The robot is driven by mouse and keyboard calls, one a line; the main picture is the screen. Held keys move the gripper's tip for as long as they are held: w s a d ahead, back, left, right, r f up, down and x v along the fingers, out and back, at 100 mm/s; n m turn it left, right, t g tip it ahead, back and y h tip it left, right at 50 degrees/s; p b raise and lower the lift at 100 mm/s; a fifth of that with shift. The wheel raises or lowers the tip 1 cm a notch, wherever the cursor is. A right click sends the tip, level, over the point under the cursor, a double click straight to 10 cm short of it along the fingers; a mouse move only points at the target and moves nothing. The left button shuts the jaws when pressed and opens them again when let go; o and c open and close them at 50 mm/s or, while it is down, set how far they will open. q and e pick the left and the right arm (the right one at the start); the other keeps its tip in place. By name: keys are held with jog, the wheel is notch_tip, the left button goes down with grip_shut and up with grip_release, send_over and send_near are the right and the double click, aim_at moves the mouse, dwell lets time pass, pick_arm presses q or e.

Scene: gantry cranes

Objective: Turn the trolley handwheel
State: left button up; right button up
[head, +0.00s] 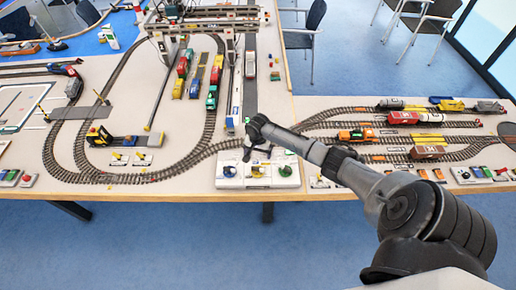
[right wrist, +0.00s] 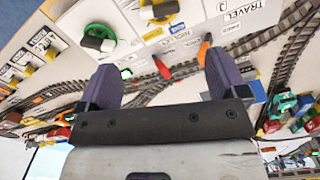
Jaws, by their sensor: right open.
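A white control panel (head: 272,182) with three wheel-like knobs stands at the front table edge. In the head view a blue knob (head: 229,171) is on the left, a yellow knob (head: 257,171) in the middle and a green knob (head: 286,170) on the right. The right wrist view shows the green knob (right wrist: 98,40) and part of the yellow knob (right wrist: 160,10). One label reads TRAVEL; I cannot tell which knob is the trolley handwheel. My right gripper (head: 251,152) is over the panel's back; in the wrist view its fingers (right wrist: 160,75) are wide apart, holding nothing. My left gripper is out of view.
Model tracks and trains surround the panel. A gantry crane (head: 200,25) spans the tracks at the back. A yellow and dark vehicle (head: 100,138) is at left; an orange locomotive (head: 357,135) is at right, near my right arm. Smaller control boxes line the front edge.

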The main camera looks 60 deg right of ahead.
jog(key=shift+r, duration=0.85)
dwell(0.7)
